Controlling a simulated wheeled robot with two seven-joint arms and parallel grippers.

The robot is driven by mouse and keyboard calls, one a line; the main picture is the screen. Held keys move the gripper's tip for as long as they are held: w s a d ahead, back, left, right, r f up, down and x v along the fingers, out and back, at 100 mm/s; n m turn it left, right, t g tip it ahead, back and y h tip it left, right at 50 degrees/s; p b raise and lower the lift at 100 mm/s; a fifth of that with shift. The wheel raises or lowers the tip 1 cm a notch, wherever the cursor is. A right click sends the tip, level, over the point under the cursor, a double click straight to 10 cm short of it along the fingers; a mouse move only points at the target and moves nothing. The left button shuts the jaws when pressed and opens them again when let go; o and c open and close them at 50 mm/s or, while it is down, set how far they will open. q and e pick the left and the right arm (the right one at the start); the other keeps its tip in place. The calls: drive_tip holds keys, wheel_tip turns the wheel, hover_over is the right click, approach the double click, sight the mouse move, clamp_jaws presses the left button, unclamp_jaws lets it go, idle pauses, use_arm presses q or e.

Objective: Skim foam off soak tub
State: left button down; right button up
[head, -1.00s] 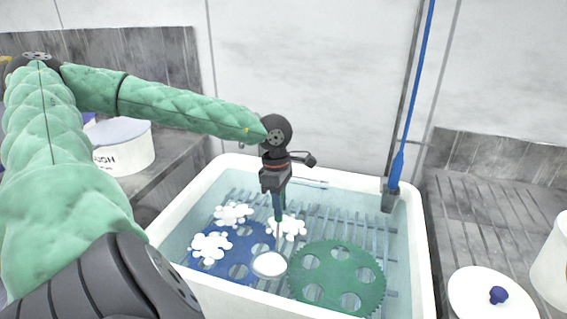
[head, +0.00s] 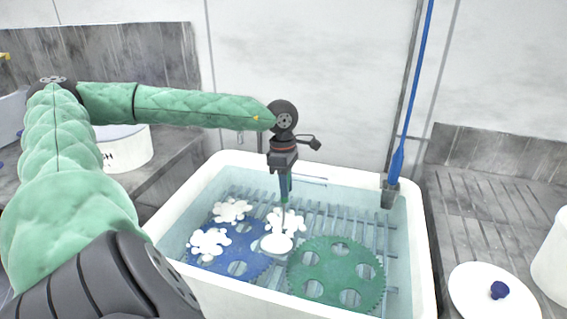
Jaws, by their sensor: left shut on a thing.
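The white soak tub (head: 428,262) holds clear water over a slatted rack. White foam patches float in its left half: one at the back left (head: 232,210), one at the left (head: 209,242), and one at the middle (head: 287,219). My left gripper (head: 286,176) points down over the tub and is shut on the skimmer's handle (head: 285,189). The skimmer's pale round head (head: 276,243) is at the water, just in front of the middle foam patch. The fingertips are hard to make out. My right gripper is not in view.
A blue gear-shaped disc (head: 240,266) and a green one (head: 335,272) lie in the tub. A blue-handled tool (head: 398,160) stands at the tub's back right. A white lid with a blue knob (head: 490,292) lies on the right counter; a white labelled container (head: 126,148) stands left.

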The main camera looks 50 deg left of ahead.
use_arm(q)
drive_tip(key=w+a, duration=0.4)
drive_tip(key=w, duration=0.2)
drive_tip(key=shift+w, duration=0.3)
idle(0.4)
drive_tip(key=s+a+b, duration=0.6)
drive_tip(key=s+a, duration=0.3)
drive_tip(key=a, duration=0.6)
drive_tip(key=shift+s+a+b, duration=0.15)
drive_tip(key=shift+s+b, duration=0.05)
drive_tip(key=shift+b, duration=0.15)
idle(0.7)
